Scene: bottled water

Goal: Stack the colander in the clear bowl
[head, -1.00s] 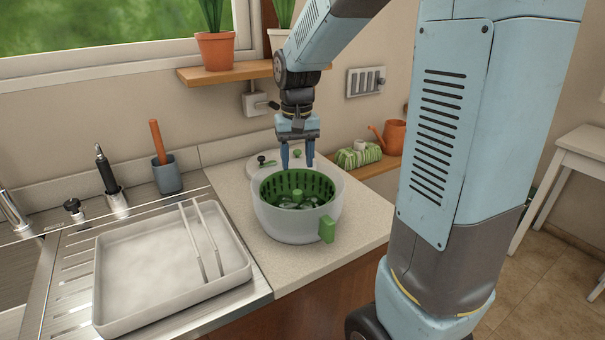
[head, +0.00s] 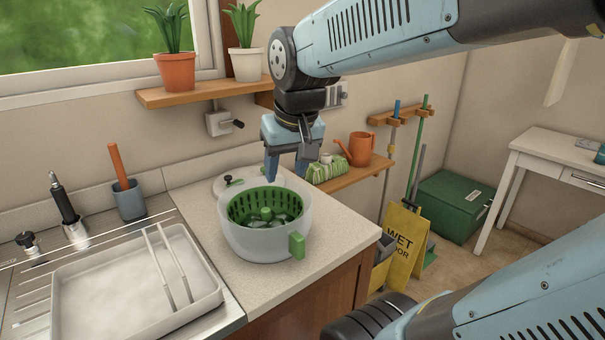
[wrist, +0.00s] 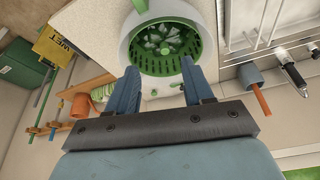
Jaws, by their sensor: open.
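The green colander (head: 240,207) sits inside the clear bowl (head: 262,240) on the countertop, with its slotted rim a little below the bowl's rim. Clear pieces lie in the colander around a green centre post. The bowl has a green handle at its front right. My gripper (head: 286,180) is open and empty, above the back right of the bowl and apart from it. In the wrist view, the colander (wrist: 186,68) and bowl (wrist: 208,18) show beyond the two blue fingers (wrist: 163,88).
A white lid (head: 232,183) with a dark knob lies behind the bowl. A grey tray (head: 110,290) is on the left drainboard, with a blue-grey cup (head: 129,203) behind it. A shelf with an orange watering can (head: 360,147) is at right. The counter's front right is clear.

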